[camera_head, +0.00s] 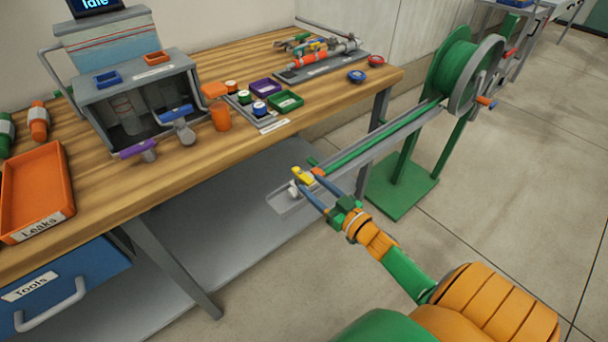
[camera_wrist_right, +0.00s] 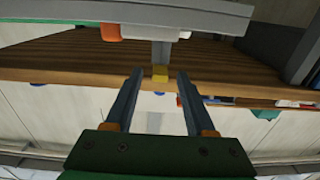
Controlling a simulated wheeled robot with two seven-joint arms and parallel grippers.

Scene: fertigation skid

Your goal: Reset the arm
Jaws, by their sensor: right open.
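My right gripper (camera_head: 314,191) is open at the near end of a grey rail that runs from the green hose reel. A yellow piece (camera_head: 302,175) and a small white part (camera_head: 293,188) sit at that rail end, close to the fingertips. My left gripper is not in view.
The wooden workbench (camera_head: 330,98) carries a skid unit, coloured trays and an orange Leaks tray (camera_head: 35,190). A blue Tools drawer (camera_head: 60,285) hangs below it. The green hose reel (camera_head: 452,68) stands right of the bench. Floor at right is clear.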

